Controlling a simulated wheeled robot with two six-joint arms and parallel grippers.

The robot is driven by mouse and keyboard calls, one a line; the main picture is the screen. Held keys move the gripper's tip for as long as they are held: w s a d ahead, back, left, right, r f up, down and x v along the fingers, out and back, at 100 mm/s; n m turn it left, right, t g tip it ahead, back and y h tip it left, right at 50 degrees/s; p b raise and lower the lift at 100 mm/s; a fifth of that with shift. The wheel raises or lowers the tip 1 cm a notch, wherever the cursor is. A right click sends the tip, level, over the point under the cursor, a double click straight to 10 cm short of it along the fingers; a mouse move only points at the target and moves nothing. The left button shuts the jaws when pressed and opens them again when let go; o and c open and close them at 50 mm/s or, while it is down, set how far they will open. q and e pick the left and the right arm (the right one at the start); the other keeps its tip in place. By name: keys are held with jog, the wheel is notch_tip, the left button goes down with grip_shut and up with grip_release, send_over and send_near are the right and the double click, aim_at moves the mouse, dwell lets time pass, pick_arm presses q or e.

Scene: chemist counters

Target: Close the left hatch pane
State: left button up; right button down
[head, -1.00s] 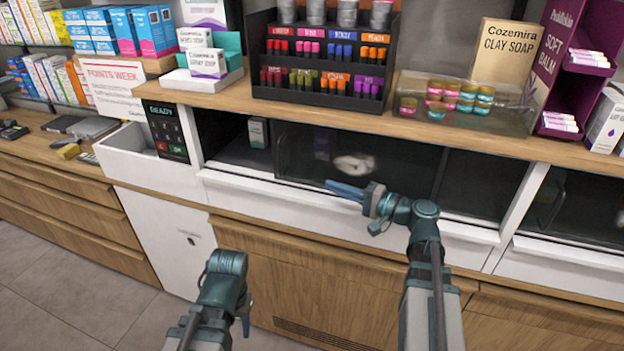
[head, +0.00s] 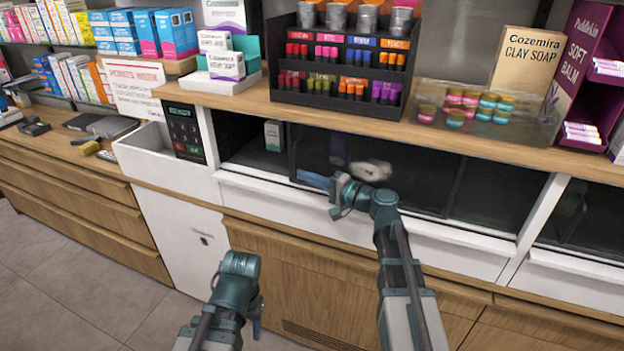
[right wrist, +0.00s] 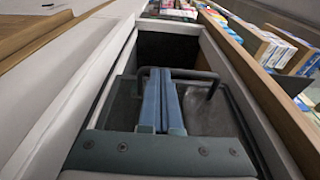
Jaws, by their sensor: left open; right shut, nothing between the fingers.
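The left hatch pane (head: 415,170) is a dark, see-through sheet in the white-framed hatch under the counter. Its left edge stands right of the hatch's left side, leaving a gap there. My right gripper (head: 303,177) is shut and empty, its blue fingers pointing left in front of the pane's lower left corner. In the right wrist view the shut fingers (right wrist: 162,75) lie by a dark bar-like handle (right wrist: 208,82); whether they touch it I cannot tell. My left gripper (head: 257,326) hangs low in front of the wooden cabinet, mostly hidden by its own wrist, open.
The white hatch sill (head: 440,238) runs below the pane. The counter (head: 240,98) above bears a cosmetics rack (head: 345,60) and jars. A keypad (head: 185,132) and white tray (head: 140,145) are at the left.

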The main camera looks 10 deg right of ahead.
jog(key=s+a+x, duration=0.1)
jog(key=x, duration=1.1)
jog(key=s+a+x, duration=0.2)
jog(key=x, duration=1.1)
jog(key=shift+a, duration=0.55)
jog(key=v, duration=1.4)
jog(key=shift+s+d, duration=0.2)
jog(key=shift+d, duration=0.05)
